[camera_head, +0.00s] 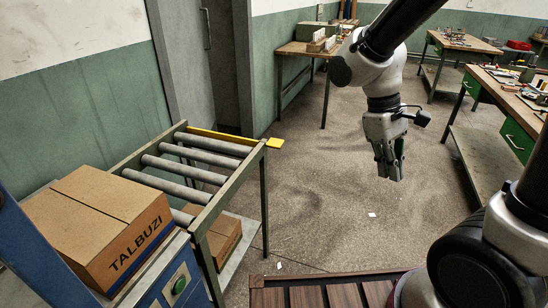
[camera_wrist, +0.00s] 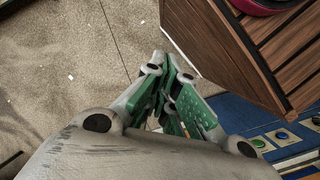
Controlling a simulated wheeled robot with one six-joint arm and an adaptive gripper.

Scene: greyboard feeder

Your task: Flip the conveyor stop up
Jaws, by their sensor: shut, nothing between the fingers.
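The conveyor stop is a yellow bar (camera_head: 222,136) at the far end of the roller conveyor (camera_head: 203,222), lying low along that end. A small yellow tab (camera_head: 274,143) sticks out at its right end. My gripper (camera_head: 393,177) hangs in the air to the right of the conveyor, pointing down and well apart from the stop. Its fingers are shut and empty; in the wrist view the green-padded fingers (camera_wrist: 172,92) show above bare floor. The stop is not in the wrist view.
A cardboard box (camera_head: 100,215) stands on the blue machine (camera_head: 50,262) at the conveyor's near end. Another box (camera_head: 219,236) is on the shelf below the rollers. A slatted wooden surface (camera_head: 325,293) is at the front. Workbenches (camera_head: 480,88) stand right and behind; the floor between is open.

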